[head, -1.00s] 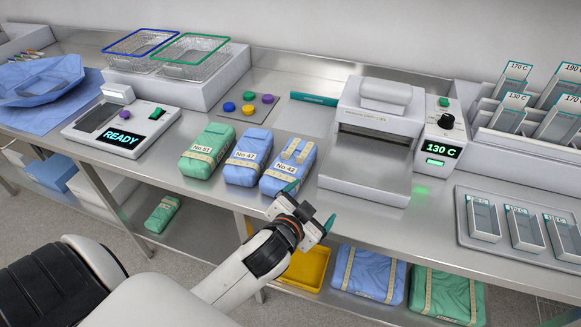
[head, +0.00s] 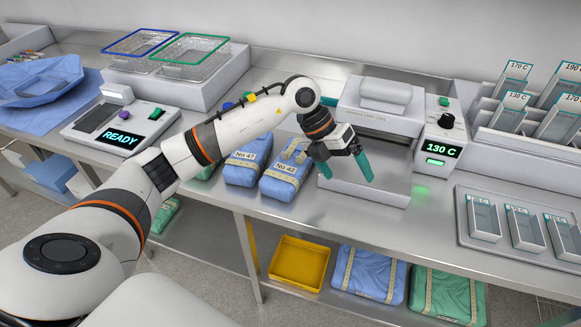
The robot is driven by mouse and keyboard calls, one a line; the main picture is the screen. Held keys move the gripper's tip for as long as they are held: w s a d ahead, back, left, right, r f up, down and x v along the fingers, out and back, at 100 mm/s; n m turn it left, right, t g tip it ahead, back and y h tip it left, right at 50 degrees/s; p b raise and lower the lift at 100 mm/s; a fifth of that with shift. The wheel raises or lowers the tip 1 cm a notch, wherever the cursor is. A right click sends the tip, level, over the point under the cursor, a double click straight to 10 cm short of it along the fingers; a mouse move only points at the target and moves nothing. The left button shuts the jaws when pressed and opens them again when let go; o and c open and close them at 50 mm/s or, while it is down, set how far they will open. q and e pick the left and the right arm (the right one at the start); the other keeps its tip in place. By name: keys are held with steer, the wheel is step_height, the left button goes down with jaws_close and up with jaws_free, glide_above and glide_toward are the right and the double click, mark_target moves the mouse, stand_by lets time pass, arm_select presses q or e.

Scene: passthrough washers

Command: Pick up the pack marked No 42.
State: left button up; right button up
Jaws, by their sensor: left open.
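The pack marked No 42 (head: 279,186) is a blue wrapped bundle with tan tape and a white label. It lies on the steel worktop, the rightmost of the packs there. My left gripper (head: 345,175) has teal fingers spread apart with nothing between them. It hangs just right of the No 42 pack, in front of the sealing machine, fingers pointing down. My left forearm passes above the packs and hides part of them. My right gripper is not in view.
A blue pack marked No 47 (head: 241,172) lies close left of No 42. A green pack is mostly hidden behind my arm. The white sealing machine (head: 376,125) stands to the right. The front worktop strip (head: 330,220) is clear.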

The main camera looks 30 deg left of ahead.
mark_target(285, 168)
arm_select(q)
steer(key=a+r+n+g+y, duration=0.1)
steer(key=a+y, duration=0.2)
steer(key=a, duration=0.4)
steer(key=a+r+n+y, duration=0.1)
steer(key=a+r+y, duration=0.15)
steer(key=a, duration=0.55)
steer(key=shift+y, duration=0.45)
step_height(285, 168, down, 7)
steer(key=shift+w+f+p, duration=0.1)
steer(key=shift+p, duration=0.8)
steer(key=f+p, duration=0.2)
steer(key=f, duration=0.3)
steer(key=shift+s, duration=0.2)
steer(key=shift+f, duration=0.2)
steer(key=shift+w, duration=0.1)
steer(key=c, duration=1.1)
